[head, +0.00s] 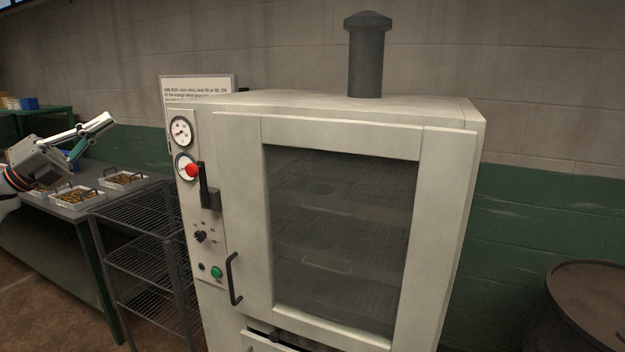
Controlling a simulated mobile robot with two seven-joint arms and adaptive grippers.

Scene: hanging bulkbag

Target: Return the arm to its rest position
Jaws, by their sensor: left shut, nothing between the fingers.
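My left gripper (100,126) shows at the left edge of the head view, its fingers pointing right and a little up. It is shut and empty, held above the table with the white trays and apart from the oven. My right gripper is not in the picture. A large cream oven (340,140) fills the middle, its windowed door (340,240) shut against the front. Its panel carries two gauges, a red knob (192,170), a dark lever (206,187), a black dial (200,236) and a green button (216,272).
A wire rack (150,250) stands between the oven and the table (60,210). White trays (123,180) of small brown items sit on the table. A dark drum (590,300) stands at the lower right. A dark chimney (367,60) rises from the oven top.

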